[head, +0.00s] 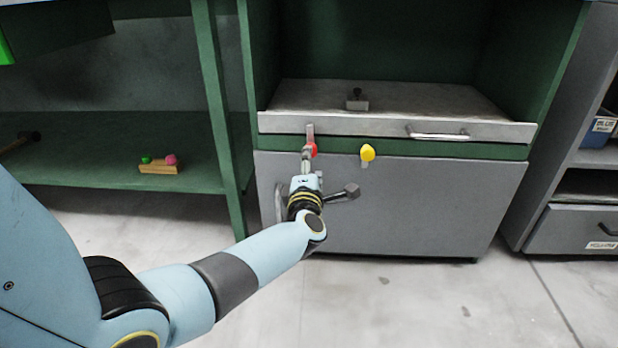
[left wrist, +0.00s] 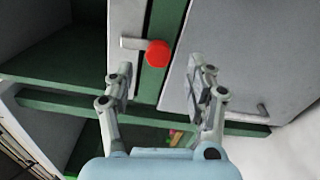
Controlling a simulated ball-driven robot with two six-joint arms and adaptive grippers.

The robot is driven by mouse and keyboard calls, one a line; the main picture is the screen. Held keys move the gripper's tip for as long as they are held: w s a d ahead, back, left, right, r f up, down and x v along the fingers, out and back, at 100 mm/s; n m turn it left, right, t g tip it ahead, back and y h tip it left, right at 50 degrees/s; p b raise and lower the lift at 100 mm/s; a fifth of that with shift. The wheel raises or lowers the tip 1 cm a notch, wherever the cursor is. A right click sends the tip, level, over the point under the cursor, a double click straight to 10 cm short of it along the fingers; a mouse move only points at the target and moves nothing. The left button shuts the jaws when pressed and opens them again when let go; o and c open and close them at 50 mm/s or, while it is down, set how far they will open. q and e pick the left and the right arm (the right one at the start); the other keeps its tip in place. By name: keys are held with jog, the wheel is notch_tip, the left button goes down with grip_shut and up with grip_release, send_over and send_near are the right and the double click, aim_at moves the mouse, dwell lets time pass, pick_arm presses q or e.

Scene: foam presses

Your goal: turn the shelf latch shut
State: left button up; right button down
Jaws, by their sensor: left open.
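A red-knobbed latch (head: 311,149) sits on the green rail between the grey shelf front (head: 365,126) and the door below. Its short grey lever points up across the shelf front. In the left wrist view the red knob (left wrist: 157,54) shows with its lever reaching left over the grey panel. My left gripper (head: 307,158) is just below the red knob in the head view. In the left wrist view its two fingers (left wrist: 160,84) are spread apart with nothing between them, and the knob shows beyond the gap. My right gripper is not in view.
A yellow-knobbed latch (head: 367,152) is to the right, its lever pointing down over the grey door (head: 420,200). The shelf has a bar handle (head: 437,134) and a small block (head: 357,102) on it. A green post (head: 220,110) stands left. Open floor lies in front.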

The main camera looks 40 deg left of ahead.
pick_arm(q)
jog(key=v, duration=0.6)
jog(key=shift+d, duration=0.1)
